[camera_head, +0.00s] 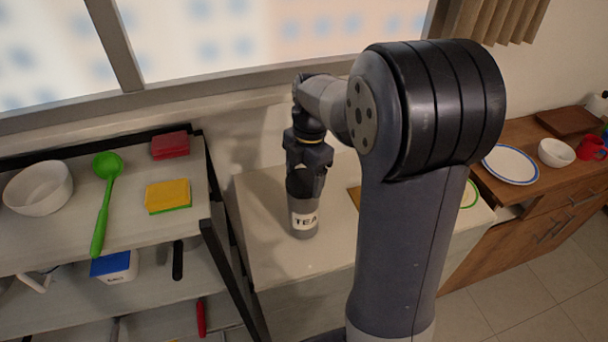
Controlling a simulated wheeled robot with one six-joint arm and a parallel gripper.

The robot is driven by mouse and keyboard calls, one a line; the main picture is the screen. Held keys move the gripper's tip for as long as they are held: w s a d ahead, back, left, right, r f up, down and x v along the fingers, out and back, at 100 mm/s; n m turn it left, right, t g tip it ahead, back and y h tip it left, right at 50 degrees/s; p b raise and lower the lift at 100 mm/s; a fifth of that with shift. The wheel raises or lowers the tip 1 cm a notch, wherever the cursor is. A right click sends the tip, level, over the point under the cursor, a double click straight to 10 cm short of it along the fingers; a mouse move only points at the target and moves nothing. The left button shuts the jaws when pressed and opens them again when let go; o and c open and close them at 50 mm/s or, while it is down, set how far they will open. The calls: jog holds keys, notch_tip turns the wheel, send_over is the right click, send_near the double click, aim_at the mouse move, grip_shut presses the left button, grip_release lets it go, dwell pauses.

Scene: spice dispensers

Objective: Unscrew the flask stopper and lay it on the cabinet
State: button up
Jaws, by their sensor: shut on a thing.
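A dark grey flask (303,223) with a white label reading "TEA" stands upright on the pale top of the cabinet (270,258). My gripper (306,182) points down from above at the flask's upper end and is shut on its stopper. The jaws hide the stopper, so I cannot see its shape or whether it is still seated on the neck.
To the left, a shelf rack (223,229) holds a white bowl (39,188), a green ladle (105,200) and sponges (168,195). At right, a wooden sideboard (528,140) bears a plate (511,165). The cabinet top is clear in front of the flask; my arm hides part of it.

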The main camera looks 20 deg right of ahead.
jog(key=n, duration=0.5)
jog(key=shift+r+p, duration=0.1)
jog(key=shift+p, duration=0.25)
jog(key=n, duration=0.4)
jog(key=shift+g+h, duration=0.4)
jog(key=shift+n+p, duration=0.45)
jog(key=shift+n, duration=0.85)
jog(key=o, duration=0.8)
jog(key=shift+o, duration=0.2)
